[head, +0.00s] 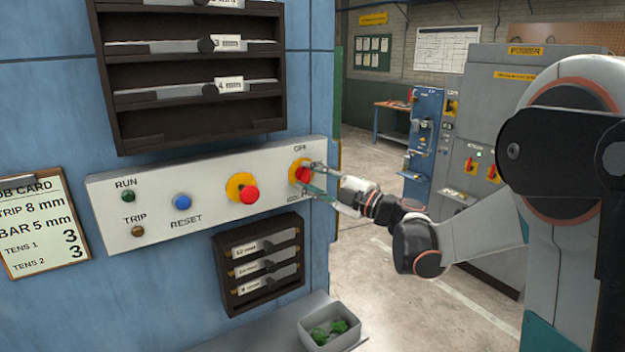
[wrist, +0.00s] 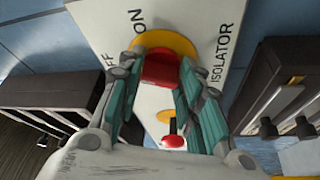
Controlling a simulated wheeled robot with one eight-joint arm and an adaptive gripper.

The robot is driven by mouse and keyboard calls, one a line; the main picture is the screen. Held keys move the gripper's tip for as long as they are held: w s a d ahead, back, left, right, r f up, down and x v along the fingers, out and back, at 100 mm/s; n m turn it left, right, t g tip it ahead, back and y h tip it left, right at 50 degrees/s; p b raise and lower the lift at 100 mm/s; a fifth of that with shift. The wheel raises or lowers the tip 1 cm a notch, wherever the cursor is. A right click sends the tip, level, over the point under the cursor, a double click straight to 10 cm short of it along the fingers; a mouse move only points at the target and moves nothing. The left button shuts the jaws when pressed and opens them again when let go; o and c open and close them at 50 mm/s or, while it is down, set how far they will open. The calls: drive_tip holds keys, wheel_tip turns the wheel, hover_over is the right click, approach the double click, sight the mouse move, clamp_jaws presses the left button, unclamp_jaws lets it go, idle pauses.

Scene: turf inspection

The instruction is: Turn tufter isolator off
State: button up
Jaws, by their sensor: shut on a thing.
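The tufter isolator is a red handle (head: 303,174) on a round yellow plate (wrist: 165,39) at the right end of the pale control panel (head: 153,196). The red handle (wrist: 160,69) sits between my fingers in the wrist view, close to the ON lettering, with ISOLATOR printed to its right. My gripper (head: 313,178) reaches in from the right with its teal fingers either side of the handle, and is shut on it. In the wrist view my gripper (wrist: 162,76) hides part of the plate. I cannot tell clearly which mark the handle points to.
Dark racks hang above (head: 200,128) and below (head: 224,262). A grey bin (head: 338,343) stands below. Floor is open to the right.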

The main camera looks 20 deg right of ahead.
drive_tip(key=shift+n+g+h+p, duration=0.4)
drive_tip(key=shift+n+g, duration=0.3)
drive_tip(key=shift+n, duration=1.4)
drive_tip(key=o, duration=1.1)
drive_tip(key=shift+c, duration=0.2)
drive_tip(key=shift+d+r, duration=0.1)
drive_tip(key=v, duration=1.2)
